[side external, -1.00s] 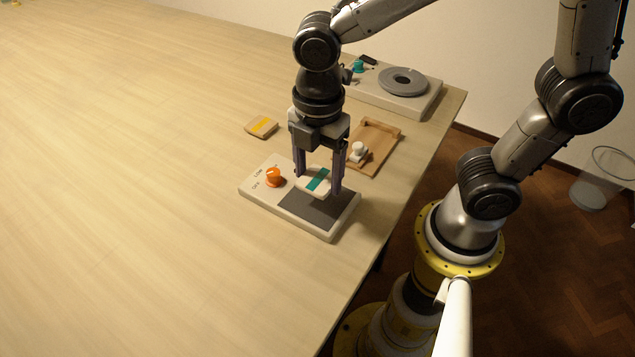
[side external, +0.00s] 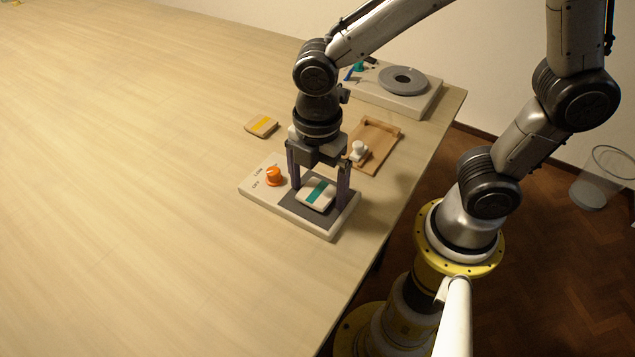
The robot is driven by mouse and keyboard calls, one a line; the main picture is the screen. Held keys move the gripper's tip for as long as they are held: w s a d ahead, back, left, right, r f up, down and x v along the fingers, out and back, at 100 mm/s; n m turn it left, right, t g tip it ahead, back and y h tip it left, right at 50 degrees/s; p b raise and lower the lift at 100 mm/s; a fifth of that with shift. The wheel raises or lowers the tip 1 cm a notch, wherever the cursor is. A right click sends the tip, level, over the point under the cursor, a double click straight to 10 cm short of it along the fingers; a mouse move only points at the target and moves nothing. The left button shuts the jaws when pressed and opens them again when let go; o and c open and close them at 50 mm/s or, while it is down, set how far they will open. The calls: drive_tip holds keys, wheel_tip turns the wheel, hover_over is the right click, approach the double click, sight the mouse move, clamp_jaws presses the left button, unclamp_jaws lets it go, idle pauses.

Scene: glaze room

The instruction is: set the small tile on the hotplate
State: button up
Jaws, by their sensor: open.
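A small white tile with a teal stripe (side external: 316,194) lies on the dark plate of the hotplate (side external: 325,228), which has an orange knob (side external: 274,176) on its left. My gripper (side external: 319,198) is open, with one finger on each side of the tile. I cannot tell whether the fingertips touch the plate. Another tile, tan with a yellow stripe (side external: 261,126), lies on the table up and left of the hotplate.
A wooden tray (side external: 384,133) with a small white knobbed object (side external: 358,150) is behind the hotplate. The table's left is clear. Its right edge is close to the hotplate.

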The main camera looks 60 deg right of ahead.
sight(318, 192)
wheel_tip(318, 192, up, 12)
drive_tip(key=s+d+m+t, duration=0.5)
drive_tip(key=s+d+m, duration=0.3)
drive_tip(key=m, duration=1)
drive_tip(key=d, duration=0.3)
drive_tip(key=shift+d+f+t, duration=0.15)
drive_tip(key=shift+d+t, duration=0.1)
drive_tip(key=shift+t, duration=0.05)
idle(1.2)
